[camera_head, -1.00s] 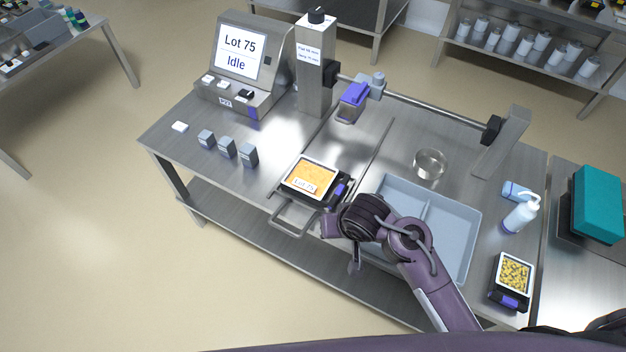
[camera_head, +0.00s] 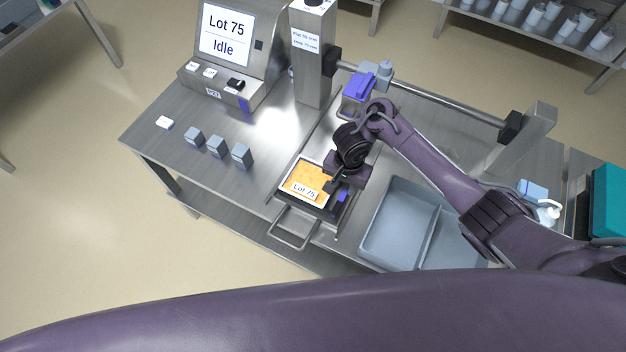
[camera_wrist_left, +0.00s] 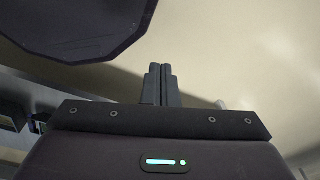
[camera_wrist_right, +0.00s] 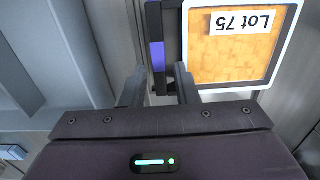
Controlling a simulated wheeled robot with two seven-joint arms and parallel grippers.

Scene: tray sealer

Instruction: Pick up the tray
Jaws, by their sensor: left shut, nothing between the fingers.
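The tray (camera_head: 309,177) has a white rim, orange contents and a "Lot 75" label. It sits in a dark holder with a purple block (camera_head: 342,196) at its right side, at the front of the steel table. It also shows in the right wrist view (camera_wrist_right: 235,62). My right gripper (camera_head: 337,184) is low at the tray's right side, pointing at it. In the right wrist view its fingers (camera_wrist_right: 158,78) are apart, near the dark holder's edge; I cannot tell whether they touch it. My left gripper (camera_wrist_left: 161,85) is shut and empty, away from the table.
A loop handle (camera_head: 292,232) sticks out in front of the holder. A grey-blue divided bin (camera_head: 392,225) stands to the right. Several small grey blocks (camera_head: 216,146) and a monitor reading "Lot 75 Idle" (camera_head: 226,35) are to the left. A purple-topped device (camera_head: 358,88) is behind.

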